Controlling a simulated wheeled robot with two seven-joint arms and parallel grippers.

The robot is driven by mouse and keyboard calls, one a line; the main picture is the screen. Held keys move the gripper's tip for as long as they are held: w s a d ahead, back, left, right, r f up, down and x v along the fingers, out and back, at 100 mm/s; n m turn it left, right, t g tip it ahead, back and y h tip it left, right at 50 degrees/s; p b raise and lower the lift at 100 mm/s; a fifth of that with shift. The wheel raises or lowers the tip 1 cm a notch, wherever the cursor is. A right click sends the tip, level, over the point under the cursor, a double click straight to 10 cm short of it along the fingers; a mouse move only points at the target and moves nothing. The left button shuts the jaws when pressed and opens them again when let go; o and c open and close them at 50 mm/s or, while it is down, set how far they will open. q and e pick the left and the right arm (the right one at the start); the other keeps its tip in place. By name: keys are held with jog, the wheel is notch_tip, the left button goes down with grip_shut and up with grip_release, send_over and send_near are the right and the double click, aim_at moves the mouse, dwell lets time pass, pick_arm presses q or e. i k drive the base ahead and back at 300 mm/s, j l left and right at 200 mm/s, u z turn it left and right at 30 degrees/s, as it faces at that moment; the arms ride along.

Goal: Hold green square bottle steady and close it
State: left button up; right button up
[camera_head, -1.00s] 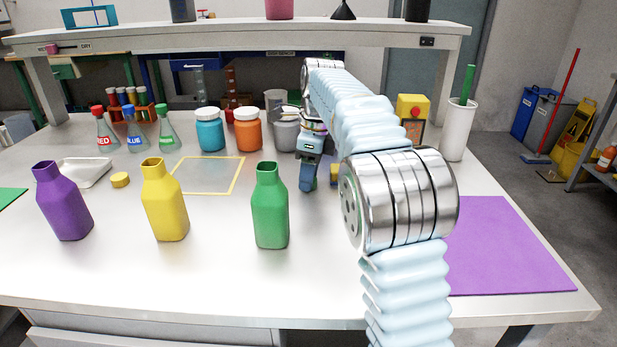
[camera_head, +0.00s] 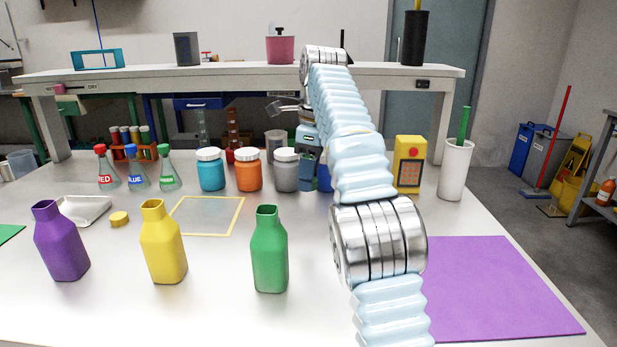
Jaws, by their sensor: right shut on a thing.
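The green square bottle (camera_head: 270,258) stands upright on the bench, its neck open with no cap on it. My right gripper (camera_head: 308,184) is behind and slightly right of it, apart from it, beside the grey jar. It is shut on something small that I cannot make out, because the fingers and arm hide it. Nothing is holding the green bottle. A yellow cap (camera_head: 119,219) lies on the bench left of the open yellow bottle (camera_head: 163,248). My left gripper is out of view.
An open purple bottle (camera_head: 62,248) stands at left. A blue jar (camera_head: 210,173), orange jar (camera_head: 248,173) and grey jar (camera_head: 285,173) stand behind. A yellow device (camera_head: 408,164) and white cup (camera_head: 455,170) stand right. A purple mat (camera_head: 500,285) lies bare.

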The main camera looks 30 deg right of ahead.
aim_at(269, 243)
jog(key=k, duration=1.5)
